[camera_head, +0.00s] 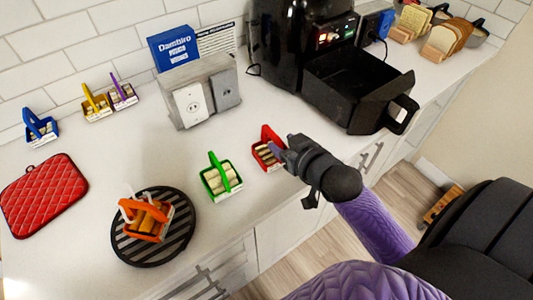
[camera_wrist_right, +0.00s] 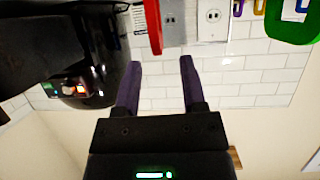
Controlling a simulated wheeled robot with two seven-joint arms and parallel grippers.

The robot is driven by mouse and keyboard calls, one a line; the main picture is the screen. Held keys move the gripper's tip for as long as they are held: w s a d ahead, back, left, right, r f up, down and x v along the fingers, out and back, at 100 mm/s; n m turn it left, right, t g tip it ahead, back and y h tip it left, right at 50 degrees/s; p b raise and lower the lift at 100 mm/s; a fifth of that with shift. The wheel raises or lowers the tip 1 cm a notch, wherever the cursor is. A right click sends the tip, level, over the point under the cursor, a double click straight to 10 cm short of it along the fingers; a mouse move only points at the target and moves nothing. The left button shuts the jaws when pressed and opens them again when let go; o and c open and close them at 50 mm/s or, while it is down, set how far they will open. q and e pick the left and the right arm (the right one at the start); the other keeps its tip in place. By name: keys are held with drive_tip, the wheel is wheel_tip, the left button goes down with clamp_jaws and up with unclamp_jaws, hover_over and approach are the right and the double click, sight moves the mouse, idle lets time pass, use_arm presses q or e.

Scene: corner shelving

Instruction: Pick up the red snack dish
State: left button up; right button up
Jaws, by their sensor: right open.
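The red snack dish (camera_head: 264,157), a small basket with an upright red handle and pale and dark pieces inside, stands on the white counter in the middle of the head view. My right gripper (camera_head: 281,152) comes in from the right, with its fingertips close beside the dish and overlapping its right edge. Whether they touch cannot be told. In the right wrist view, my right gripper (camera_wrist_right: 158,63) shows two dark fingers spread apart with nothing between them. The red handle (camera_wrist_right: 153,25) stands just beyond the fingertips. My left gripper is not in view.
A green dish (camera_head: 221,177) stands left of the red one. An orange dish (camera_head: 146,219) sits on a round black trivet (camera_head: 122,247). A black air fryer with an open drawer (camera_head: 360,85) stands behind my right gripper. An outlet box (camera_head: 197,97) stands at the back.

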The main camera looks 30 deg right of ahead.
sight(275, 135)
drive_tip(key=b+x, duration=0.1)
drive_tip(key=x, duration=0.4)
drive_tip(key=shift+w+d+b, duration=0.1)
drive_tip(key=shift+w+b, duration=0.2)
drive_tip(key=shift+w, duration=0.15)
drive_tip(key=shift+c, duration=0.6)
clamp_jaws()
